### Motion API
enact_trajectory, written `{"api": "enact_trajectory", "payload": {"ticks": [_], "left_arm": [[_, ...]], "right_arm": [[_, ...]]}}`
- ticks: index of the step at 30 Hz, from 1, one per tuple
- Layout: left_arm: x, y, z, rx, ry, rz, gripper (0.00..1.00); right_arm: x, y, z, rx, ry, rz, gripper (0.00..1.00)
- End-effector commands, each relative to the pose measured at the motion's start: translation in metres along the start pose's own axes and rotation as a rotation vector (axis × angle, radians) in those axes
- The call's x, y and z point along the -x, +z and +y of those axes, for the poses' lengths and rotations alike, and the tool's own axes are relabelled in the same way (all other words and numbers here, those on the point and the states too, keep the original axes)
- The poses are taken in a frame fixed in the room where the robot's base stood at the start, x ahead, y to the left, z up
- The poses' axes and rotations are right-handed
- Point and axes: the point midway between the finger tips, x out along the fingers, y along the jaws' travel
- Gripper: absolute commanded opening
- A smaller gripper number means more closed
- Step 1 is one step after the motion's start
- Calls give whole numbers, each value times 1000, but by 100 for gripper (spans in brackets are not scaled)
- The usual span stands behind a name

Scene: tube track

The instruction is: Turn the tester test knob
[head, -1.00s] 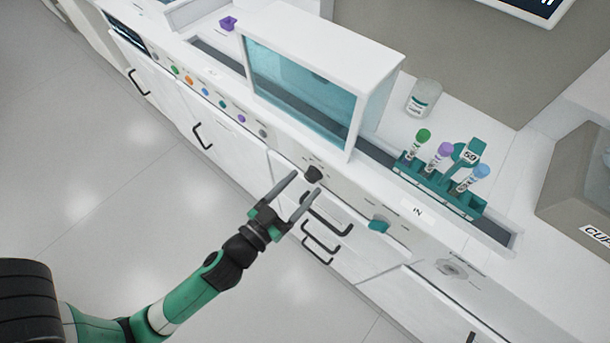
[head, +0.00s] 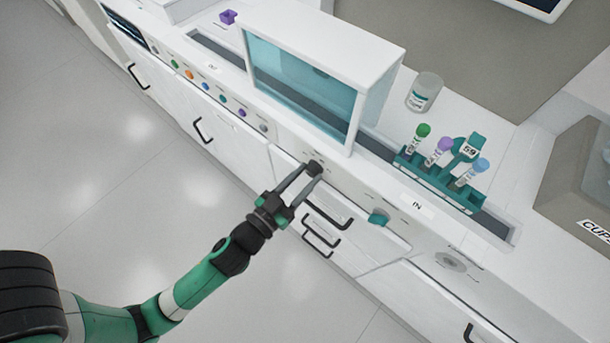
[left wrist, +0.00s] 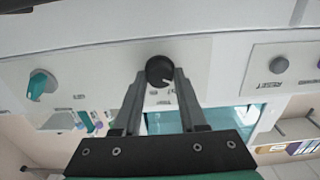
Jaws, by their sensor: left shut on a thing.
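The black round knob (head: 314,167) sits on the white front panel of the tester, below the glass-fronted box. It also shows in the left wrist view (left wrist: 160,70), with a pale pointer mark on its face. My left gripper (head: 310,173) reaches it from the front, with one finger on each side, and is shut on the knob. In the left wrist view the fingertips (left wrist: 160,76) lie close against the knob's sides. My right gripper is in neither view.
A teal knob (head: 378,217) is on the panel to the right. A teal rack (head: 440,185) with capped tubes stands on the track above. Black drawer handles (head: 322,240) stick out below the gripper. Several coloured buttons line the panel at left.

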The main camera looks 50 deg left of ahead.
Motion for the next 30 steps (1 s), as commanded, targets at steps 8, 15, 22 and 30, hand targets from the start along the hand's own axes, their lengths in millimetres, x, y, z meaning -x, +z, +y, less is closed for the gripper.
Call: {"api": "enact_trajectory", "payload": {"ticks": [8, 15, 22, 30], "left_arm": [[0, 0, 0, -59, 0, -1, 0], [0, 0, 0, -208, 0, -2, 0], [0, 0, 0, -395, 0, -2, 0], [0, 0, 0, -579, 0, -3, 0]], "right_arm": [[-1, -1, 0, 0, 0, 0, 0], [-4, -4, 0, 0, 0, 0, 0], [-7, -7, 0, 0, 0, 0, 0], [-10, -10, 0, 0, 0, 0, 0]]}}
